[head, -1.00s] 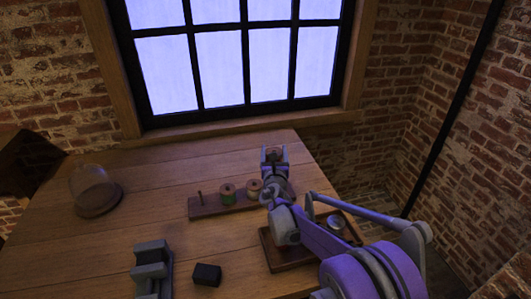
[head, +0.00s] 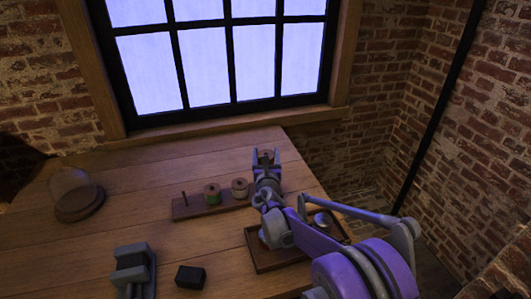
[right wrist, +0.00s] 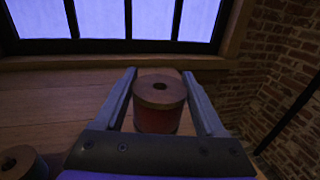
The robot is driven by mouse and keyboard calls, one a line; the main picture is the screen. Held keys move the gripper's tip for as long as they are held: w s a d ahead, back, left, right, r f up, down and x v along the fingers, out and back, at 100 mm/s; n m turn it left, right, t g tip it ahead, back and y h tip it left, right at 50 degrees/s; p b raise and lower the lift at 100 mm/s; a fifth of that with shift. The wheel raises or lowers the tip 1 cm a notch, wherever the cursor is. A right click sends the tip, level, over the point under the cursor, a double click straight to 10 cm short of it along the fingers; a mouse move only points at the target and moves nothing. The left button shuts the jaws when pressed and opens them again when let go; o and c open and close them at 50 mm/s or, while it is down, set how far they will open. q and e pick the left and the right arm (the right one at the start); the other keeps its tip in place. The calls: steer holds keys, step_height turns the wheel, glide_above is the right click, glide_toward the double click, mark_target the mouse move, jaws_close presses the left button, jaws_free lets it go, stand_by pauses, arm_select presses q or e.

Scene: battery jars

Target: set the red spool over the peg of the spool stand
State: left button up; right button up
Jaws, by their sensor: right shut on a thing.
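The spool stand (head: 187,211) is a long dark wooden base on the table. Its bare peg (head: 184,198) stands at the left end. A green spool (head: 212,195) and a pale spool (head: 240,188) sit on it to the right. My right gripper (head: 266,157) is beyond the stand's right end. It is shut on the red spool (right wrist: 160,115), which is upright between the fingers in the right wrist view, its top hole visible. In the head view the gripper largely hides the red spool. My left gripper is not in view.
A glass dome on a round base (head: 78,203) stands at the left. A grey block-shaped holder (head: 132,272) and a black block (head: 190,277) are near the front. A wooden tray (head: 264,257) lies partly under my right arm. The table's middle left is clear.

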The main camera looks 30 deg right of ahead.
step_height(320, 180, down, 2)
steer(key=shift+f+b, duration=0.1)
steer(key=shift+b, duration=0.5)
steer(key=shift+f+b, duration=1.25)
steer(key=shift+f, duration=1.4)
steer(key=o, duration=1.5)
steer(key=v, duration=1)
steer(key=shift+s+a+p, duration=0.25)
steer(key=shift+s+p, duration=0.1)
steer(key=shift+p, duration=0.05)
steer(key=shift+s+f, duration=0.1)
